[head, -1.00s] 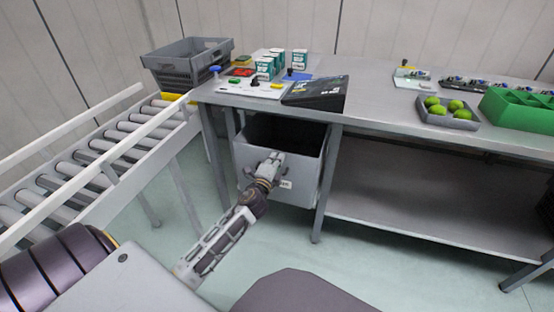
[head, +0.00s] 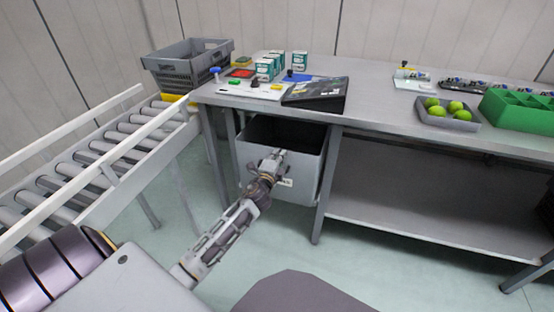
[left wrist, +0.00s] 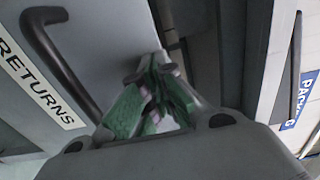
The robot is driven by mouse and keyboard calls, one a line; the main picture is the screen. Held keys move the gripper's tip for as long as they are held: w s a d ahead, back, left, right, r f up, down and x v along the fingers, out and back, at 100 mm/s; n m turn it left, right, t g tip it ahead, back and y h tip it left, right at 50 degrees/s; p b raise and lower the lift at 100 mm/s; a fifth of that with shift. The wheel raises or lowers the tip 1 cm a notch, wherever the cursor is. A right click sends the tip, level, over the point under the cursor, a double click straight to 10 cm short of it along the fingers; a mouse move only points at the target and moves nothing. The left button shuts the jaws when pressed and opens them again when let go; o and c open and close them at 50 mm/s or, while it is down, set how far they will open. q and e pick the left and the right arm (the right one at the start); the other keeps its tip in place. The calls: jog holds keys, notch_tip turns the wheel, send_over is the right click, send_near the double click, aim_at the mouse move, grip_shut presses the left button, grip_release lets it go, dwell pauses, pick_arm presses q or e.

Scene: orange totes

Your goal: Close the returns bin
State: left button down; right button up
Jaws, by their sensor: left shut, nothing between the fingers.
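The returns bin (head: 300,188) is a grey open-topped drawer under the left end of the workbench. It stands pulled out, with its dark inside showing. In the left wrist view its front (left wrist: 115,35) carries a "RETURNS" label (left wrist: 38,85) and a dark bar handle (left wrist: 62,65). My left gripper (head: 279,153) is in front of the bin's front face, near its upper middle. It is shut and empty, with its green-padded fingertips (left wrist: 155,75) close to the front, beside the handle. I cannot tell whether they touch it. My right gripper is not in view.
The workbench (head: 385,95) holds small boxes (head: 268,66), a black case (head: 316,92), a tray of green fruit (head: 437,117) and a green divided container (head: 520,108). A roller conveyor (head: 100,150) with a grey crate (head: 185,65) stands left. Floor before the bin is clear.

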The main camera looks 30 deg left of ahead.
pick_arm(q)
jog(key=b+x, duration=0.1)
jog(key=x, duration=1)
jog(key=shift+r, duration=0.2)
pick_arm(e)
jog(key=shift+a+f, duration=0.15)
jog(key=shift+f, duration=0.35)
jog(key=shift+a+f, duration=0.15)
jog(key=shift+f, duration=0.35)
pick_arm(q)
jog(key=shift+a+r, duration=0.1)
jog(key=shift+a, duration=0.1)
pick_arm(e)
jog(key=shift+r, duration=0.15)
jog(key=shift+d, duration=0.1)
